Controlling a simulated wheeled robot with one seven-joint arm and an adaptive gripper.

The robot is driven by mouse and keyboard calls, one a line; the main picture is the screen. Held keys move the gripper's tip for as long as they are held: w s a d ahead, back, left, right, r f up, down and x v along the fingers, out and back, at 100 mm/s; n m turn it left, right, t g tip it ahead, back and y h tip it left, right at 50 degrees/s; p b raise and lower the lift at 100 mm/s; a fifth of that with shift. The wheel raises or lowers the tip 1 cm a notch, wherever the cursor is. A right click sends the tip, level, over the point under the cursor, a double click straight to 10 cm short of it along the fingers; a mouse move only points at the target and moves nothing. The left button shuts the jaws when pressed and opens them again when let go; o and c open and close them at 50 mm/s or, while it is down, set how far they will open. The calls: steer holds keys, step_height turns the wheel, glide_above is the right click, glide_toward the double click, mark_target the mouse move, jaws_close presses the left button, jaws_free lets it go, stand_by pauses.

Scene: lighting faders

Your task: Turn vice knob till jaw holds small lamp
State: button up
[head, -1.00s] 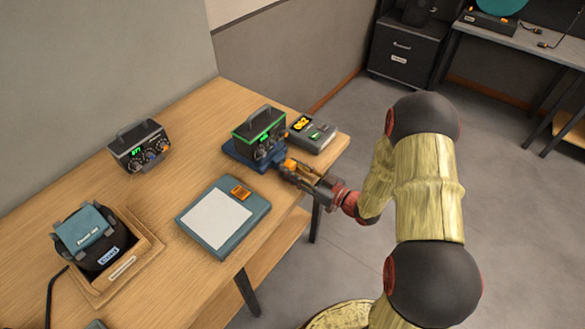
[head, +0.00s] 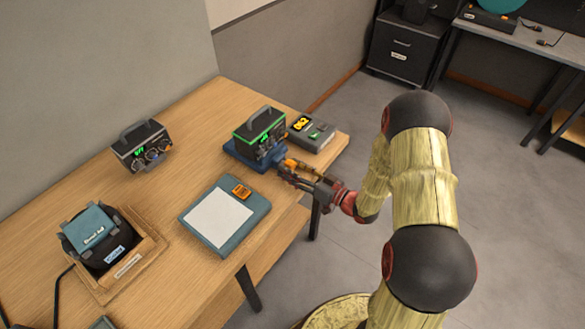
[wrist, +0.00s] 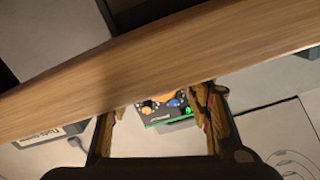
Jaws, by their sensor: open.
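The blue vice (head: 240,158) sits near the far right part of the wooden table. A small dark device with a green-edged face and a handle (head: 258,127) stands in or on it; I cannot tell whether the jaw touches it. An orange part (head: 290,164), seemingly the vice knob, sticks out toward the table's right edge. My gripper (head: 300,176) is open beside that orange part, and contact is unclear. In the wrist view my gripper (wrist: 160,125) has its fingers spread, with a device with a green light (wrist: 165,108) seen between them.
A grey box with a yellow display (head: 311,134) stands right behind the vice. A teal pad with a white sheet (head: 218,220) lies in front. Another dark device (head: 142,147) and a wooden tray (head: 150,260) holding a dark case are to the left. Bare table (head: 185,175) lies between.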

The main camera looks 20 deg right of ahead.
steer(key=v, duration=1.2)
stand_by(0.3)
